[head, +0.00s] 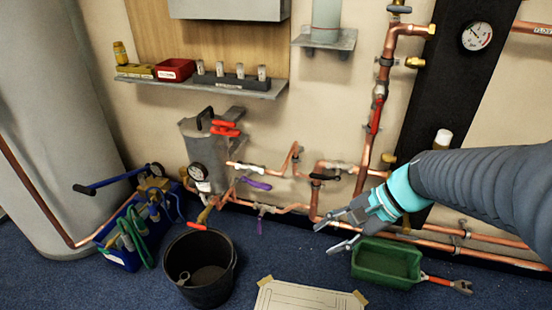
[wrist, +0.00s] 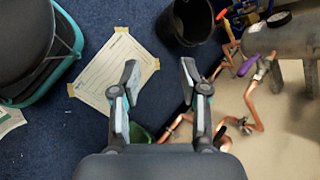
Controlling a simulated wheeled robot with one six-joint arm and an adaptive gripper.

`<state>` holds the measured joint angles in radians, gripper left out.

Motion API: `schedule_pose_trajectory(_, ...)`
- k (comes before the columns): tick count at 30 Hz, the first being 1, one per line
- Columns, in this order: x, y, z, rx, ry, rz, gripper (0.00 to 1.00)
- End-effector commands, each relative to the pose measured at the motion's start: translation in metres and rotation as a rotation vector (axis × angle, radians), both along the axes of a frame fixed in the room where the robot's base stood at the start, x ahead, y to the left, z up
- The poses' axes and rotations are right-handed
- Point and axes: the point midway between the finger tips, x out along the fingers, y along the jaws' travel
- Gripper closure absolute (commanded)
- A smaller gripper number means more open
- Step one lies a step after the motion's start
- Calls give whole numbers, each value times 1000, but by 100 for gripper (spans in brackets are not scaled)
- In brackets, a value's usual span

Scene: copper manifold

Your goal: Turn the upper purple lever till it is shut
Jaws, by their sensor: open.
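The upper purple lever (head: 254,184) sits on the upper copper branch left of the manifold's middle, its handle slanting slightly down to the right. A second purple lever (head: 260,227) hangs down from the lower branch. One purple handle (wrist: 248,66) shows at the right in the wrist view; I cannot tell which it is.
A black bucket (head: 225,285) stands in front of the pipes, with a blue tool crate (head: 118,258) to its left. A green bin (head: 385,280) is below my gripper. A taped sheet (head: 300,297) lies on the carpet. A shelf (head: 200,87) juts out above.

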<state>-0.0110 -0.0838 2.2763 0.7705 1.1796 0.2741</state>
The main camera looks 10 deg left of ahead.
Motion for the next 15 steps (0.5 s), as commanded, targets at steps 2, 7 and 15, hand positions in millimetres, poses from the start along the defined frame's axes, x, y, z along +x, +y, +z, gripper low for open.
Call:
schedule_pose_trajectory(2, 17, 16, -6, 82, 106, -57, 56)
schedule_pose_trajectory(7, 55, 46, -18, 259, 322, -191, 56)
schedule_pose_trajectory(15, 126, 78, -48, 530, 650, -411, 56)
